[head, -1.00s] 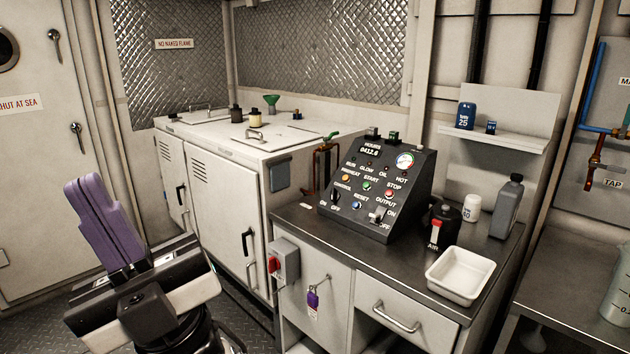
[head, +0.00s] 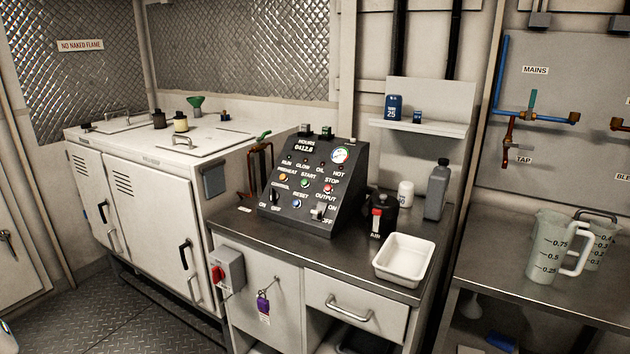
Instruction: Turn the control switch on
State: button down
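The control switch (head: 274,196) is a small dark knob at the lower left of the sloped black control panel (head: 338,190), under the CONTROL label. ON and OFF are lettered near its base. It is too small to tell exactly which mark it points to. My gripper is not in view now, so its distance from the switch cannot be seen.
The panel stands on a dark-topped bench (head: 240,222). To its right are a black canister (head: 381,217), a white tray (head: 404,259) and a grey bottle (head: 437,189). A red rotary switch (head: 218,273) and purple padlock (head: 263,303) are on the bench front. Floor shows at lower left.

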aim_at(274, 196)
jog(key=i+j+z, duration=0.15)
jog(key=i, duration=0.3)
jog(key=i+j+z, duration=0.2)
jog(key=i+j, duration=0.1)
jog(key=i, duration=0.1)
